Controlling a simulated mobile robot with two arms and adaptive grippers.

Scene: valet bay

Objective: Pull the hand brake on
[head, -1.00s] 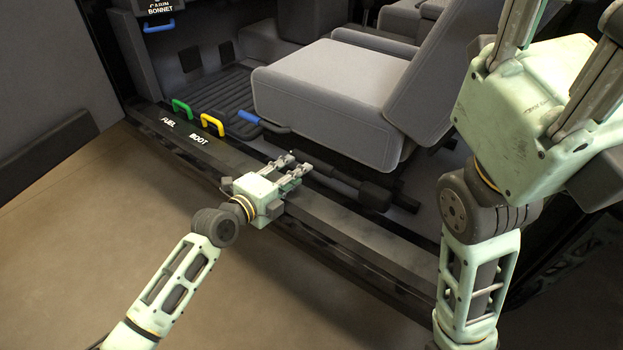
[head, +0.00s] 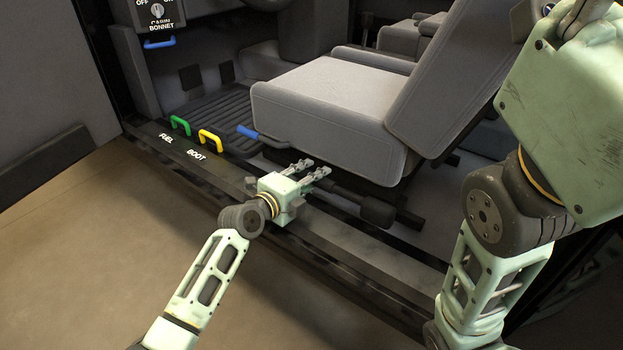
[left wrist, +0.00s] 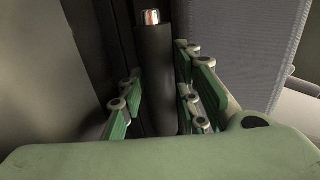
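The hand brake lever is a dark bar with a thick black end (head: 376,211), lying low beside the seat, along the door sill. In the left wrist view its dark cylindrical grip (left wrist: 154,70) with a silver and red tip stands between my finger pads. My left gripper (head: 312,168) reaches over the sill to the lever, and it also shows in the left wrist view (left wrist: 158,85). Its fingers are open, one on each side of the grip, with small gaps. My right gripper's pale green body is at the upper right; its fingers are cut off.
The grey seat (head: 320,110) stands just behind the lever. A blue handle (head: 262,134) is at the seat's front side. Green (head: 180,124) and yellow (head: 211,138) handles stand on the sill (head: 235,186). A blue bonnet handle (head: 159,43) is at upper left.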

